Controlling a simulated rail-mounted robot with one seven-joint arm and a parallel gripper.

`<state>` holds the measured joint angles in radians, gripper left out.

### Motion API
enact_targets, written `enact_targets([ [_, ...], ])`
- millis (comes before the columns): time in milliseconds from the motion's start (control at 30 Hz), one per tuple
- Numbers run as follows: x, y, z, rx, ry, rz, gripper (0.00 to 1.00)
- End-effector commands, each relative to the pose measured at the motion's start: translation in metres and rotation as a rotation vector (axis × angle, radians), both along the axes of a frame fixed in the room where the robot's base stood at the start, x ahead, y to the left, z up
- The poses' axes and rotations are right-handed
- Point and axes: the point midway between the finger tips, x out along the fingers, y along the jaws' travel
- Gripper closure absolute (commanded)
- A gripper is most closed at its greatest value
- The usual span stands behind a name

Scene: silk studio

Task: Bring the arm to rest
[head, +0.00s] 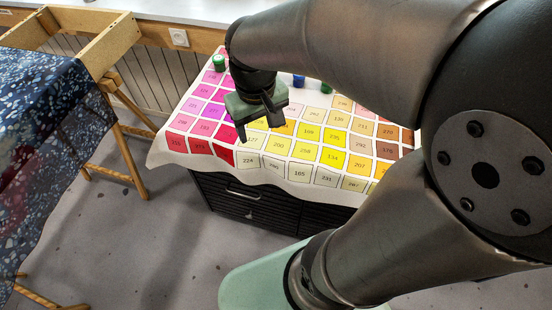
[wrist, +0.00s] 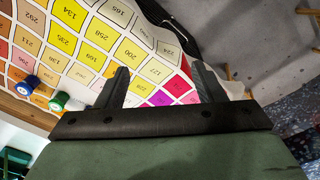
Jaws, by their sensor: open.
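My gripper (head: 257,122) hangs from my arm above the left front part of a cloth printed with numbered colour squares (head: 280,163). Its two fingers stand apart with nothing between them. In the wrist view my gripper (wrist: 160,90) also shows open and empty, with the colour-square cloth (wrist: 110,62) beyond its fingers. My arm spans the upper and right parts of the head view and hides much of the cloth's right side.
The cloth covers a dark drawer cabinet (head: 265,210). A green-lidded jar (head: 219,63), a blue one (head: 298,81) and another green one (head: 326,87) stand along its back. Dark speckled fabric (head: 40,130) hangs on a wooden frame (head: 122,160) at left. Grey floor is clear between.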

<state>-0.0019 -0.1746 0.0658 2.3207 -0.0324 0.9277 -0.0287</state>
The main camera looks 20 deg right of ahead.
Motion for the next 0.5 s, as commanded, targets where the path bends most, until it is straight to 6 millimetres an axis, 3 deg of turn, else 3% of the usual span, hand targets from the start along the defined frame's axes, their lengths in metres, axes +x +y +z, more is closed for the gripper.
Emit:
enact_targets([
  [33, -0.029, -0.001, -0.006, 0.012, 0.01, -0.021, 0.38],
  [100, -0.057, -0.002, -0.014, 0.03, 0.026, -0.048, 0.38],
  [200, -0.081, -0.003, -0.023, 0.046, 0.04, -0.07, 0.38],
  [500, -0.089, -0.003, -0.026, 0.051, 0.047, -0.079, 0.38],
])
